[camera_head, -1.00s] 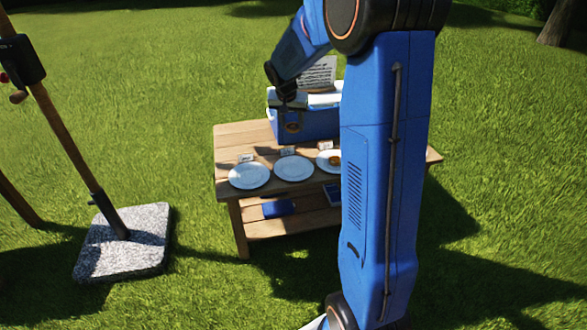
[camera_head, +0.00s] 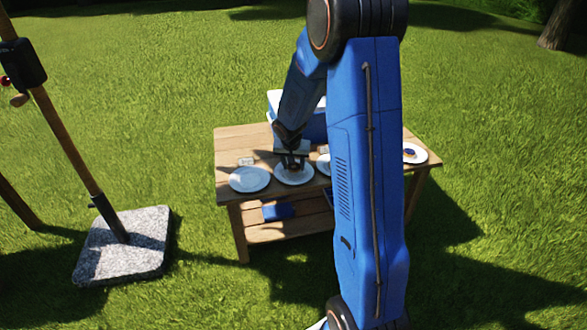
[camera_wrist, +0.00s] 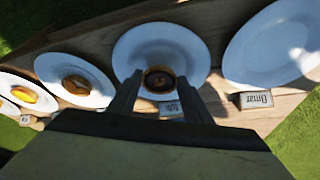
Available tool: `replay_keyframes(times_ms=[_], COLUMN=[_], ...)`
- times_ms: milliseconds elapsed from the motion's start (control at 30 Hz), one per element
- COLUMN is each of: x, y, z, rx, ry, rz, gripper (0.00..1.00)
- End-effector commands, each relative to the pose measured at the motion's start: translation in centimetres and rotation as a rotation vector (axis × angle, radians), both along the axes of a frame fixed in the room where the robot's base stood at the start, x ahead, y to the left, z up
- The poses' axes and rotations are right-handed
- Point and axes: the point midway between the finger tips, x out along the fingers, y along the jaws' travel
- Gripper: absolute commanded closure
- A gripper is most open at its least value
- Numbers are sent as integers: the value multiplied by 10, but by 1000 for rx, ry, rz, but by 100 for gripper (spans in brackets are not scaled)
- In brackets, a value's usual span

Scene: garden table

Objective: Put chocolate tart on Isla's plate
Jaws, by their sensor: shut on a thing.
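The chocolate tart (camera_wrist: 160,80), round with a dark middle and brown rim, is between my fingertips in the wrist view. The small card (camera_wrist: 171,109) beside this plate is upside down and seems to read Isla. In the head view my gripper (camera_head: 293,164) is low over the second plate (camera_head: 292,179) from the left and hides the tart. I cannot tell whether the tart touches the plate.
An empty plate (camera_wrist: 240,60) with a card reading Omar (camera_wrist: 256,99) stands beside it. Other plates hold a brown pastry (camera_wrist: 76,85) and a yellow-orange one (camera_wrist: 24,95). A blue cooler (camera_head: 312,124) stands behind on the wooden table (camera_head: 228,140). My arm hides part of the table.

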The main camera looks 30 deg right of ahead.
Motion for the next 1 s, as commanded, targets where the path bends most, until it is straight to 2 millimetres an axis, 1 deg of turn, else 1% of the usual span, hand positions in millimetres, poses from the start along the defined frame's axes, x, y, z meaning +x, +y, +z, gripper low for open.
replay_keyframes(times_ms=[33, 133, 533, 567, 600, 867, 1000], x=[0, 0, 0, 0, 0, 0, -1], y=[0, 0, 0, 0, 0, 0, 1], z=[-7, -14, -18, -18, -17, -17, -11], rx=[1, 2, 1, 1, 1, 0, 1], ry=[2, 1, 1, 1, 1, 0, -1], rz=[0, -1, 0, 0, 0, 0, -1], gripper=[77, 77, 77, 50, 47, 47, 47])
